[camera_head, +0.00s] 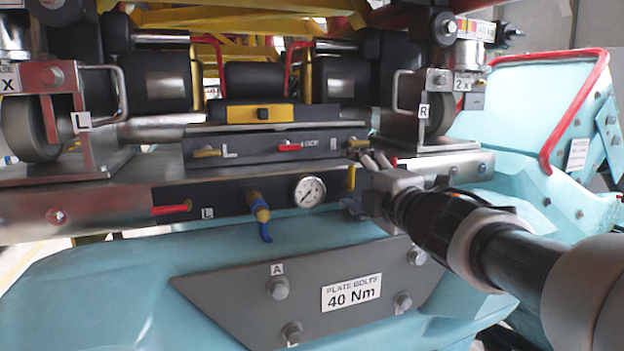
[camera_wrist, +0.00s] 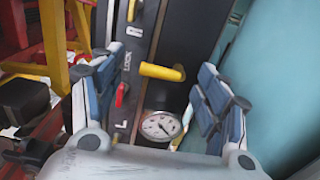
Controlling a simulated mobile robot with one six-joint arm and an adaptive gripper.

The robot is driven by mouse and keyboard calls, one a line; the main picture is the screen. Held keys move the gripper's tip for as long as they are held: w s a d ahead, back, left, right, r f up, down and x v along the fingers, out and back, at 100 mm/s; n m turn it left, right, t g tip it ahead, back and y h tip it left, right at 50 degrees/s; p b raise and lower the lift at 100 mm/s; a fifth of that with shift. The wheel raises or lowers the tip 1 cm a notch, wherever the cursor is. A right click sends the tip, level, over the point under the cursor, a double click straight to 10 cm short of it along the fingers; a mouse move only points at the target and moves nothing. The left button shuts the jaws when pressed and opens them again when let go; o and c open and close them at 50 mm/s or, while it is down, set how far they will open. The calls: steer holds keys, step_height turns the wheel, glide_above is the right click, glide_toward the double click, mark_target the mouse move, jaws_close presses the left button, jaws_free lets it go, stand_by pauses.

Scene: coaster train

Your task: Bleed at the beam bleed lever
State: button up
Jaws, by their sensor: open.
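A yellow lever (camera_head: 351,176) sits on the dark front of the beam (camera_head: 232,203), right of the round gauge (camera_head: 309,191). No label on it is readable, so I cannot tell from writing that it is the bleed lever. My gripper (camera_head: 362,184) is open at the beam's right part, beside this lever. In the wrist view the yellow lever (camera_wrist: 162,72) shows between the two spread blue-padded fingers (camera_wrist: 155,78), with gaps visible on both sides. The gauge (camera_wrist: 160,126) shows below it. A blue-handled valve with a yellow body (camera_head: 260,214) hangs left of the gauge.
Above is a panel (camera_head: 262,149) with a red LOCK lever (camera_head: 289,148) and yellow levers at L (camera_head: 207,153) and R (camera_head: 358,143), close to my gripper. A red lever (camera_head: 171,209) is at the beam's left. A grey bolted plate (camera_head: 230,293) lies below.

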steer(key=v, duration=1.2)
steer(key=s+d+f+m+g+h, duration=0.5)
steer(key=d+f+m+h, duration=0.5)
steer(key=m, duration=0.6)
steer(key=s+a+f+m+g+y, duration=0.2)
steer(key=s+a+f, duration=0.3)
steer(key=s+f, duration=0.4)
steer(key=s+a+f+m+g+y, duration=0.2)
steer(key=s+a+f+g, duration=0.3)
steer(key=s+f, duration=0.4)
steer(key=shift+s+a+m+g, duration=0.3)
steer(key=shift+s+a+m, duration=0.1)
steer(key=shift+m, duration=0.5)
